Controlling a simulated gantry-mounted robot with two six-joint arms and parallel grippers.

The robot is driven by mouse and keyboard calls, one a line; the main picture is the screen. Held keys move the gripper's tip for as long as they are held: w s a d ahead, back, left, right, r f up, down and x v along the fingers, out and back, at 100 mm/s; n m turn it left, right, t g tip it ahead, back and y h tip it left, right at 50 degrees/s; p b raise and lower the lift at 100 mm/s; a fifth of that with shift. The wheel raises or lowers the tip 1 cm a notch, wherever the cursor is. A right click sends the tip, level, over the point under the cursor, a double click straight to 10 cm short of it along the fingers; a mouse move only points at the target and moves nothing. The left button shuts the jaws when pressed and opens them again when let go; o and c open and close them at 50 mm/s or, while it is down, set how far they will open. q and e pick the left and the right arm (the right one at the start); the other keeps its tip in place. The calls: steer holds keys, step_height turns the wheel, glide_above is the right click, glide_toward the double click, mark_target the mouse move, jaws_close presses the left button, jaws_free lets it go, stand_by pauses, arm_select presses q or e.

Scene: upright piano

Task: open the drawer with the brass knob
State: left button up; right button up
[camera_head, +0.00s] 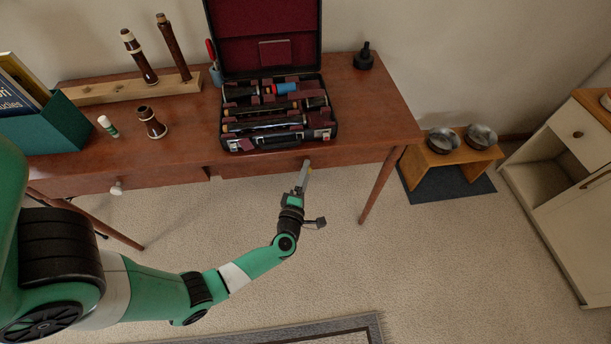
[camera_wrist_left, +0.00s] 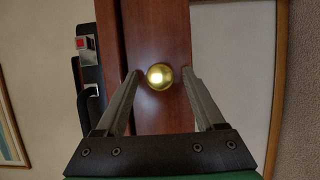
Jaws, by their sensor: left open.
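The wooden desk has a drawer with a brass knob (camera_wrist_left: 159,76), seen in the left wrist view on its reddish-brown drawer front (camera_wrist_left: 157,30). In the head view this drawer front (camera_head: 255,166) looks flush with the desk. My left gripper (camera_head: 305,168) is at the front of this drawer. In the left wrist view my left gripper (camera_wrist_left: 162,76) is open, with one finger on each side of the knob. I see a gap between the knob and each finger. In the head view the gripper mostly hides the knob. My right gripper is not in view.
Another drawer with a white knob (camera_head: 117,187) is at the desk's left. An open instrument case (camera_head: 230,143) stands on the desktop above my left gripper. A desk leg (camera_head: 380,185) is to the right. The carpet before the desk is clear.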

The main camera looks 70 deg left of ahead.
arm_select(q)
steer(key=shift+w+a, duration=0.1)
steer(key=shift+a, duration=0.05)
jaws_close()
stand_by(1.4)
